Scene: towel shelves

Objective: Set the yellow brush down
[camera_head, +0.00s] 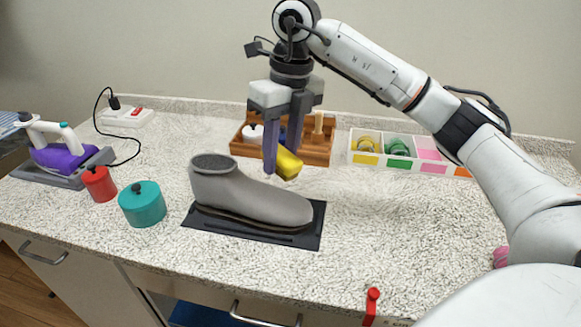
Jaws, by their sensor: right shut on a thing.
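The yellow brush (288,163) is held in the middle of the head view, above the grey boot. My right gripper (281,157) points down and is shut on the brush, with its fingers on both sides of it. The fingers hide part of the brush. The grey boot (250,196) stands on a black mat (312,230), just below and in front of the brush. A wooden rack (318,151) with compartments stands behind the gripper. My left gripper is not in view.
A teal canister (143,204), a red canister (99,184) and a purple iron (58,157) stand at the left. A white divided tray (412,157) with coloured compartments is at the back right. The speckled counter (390,230) is clear right of the mat.

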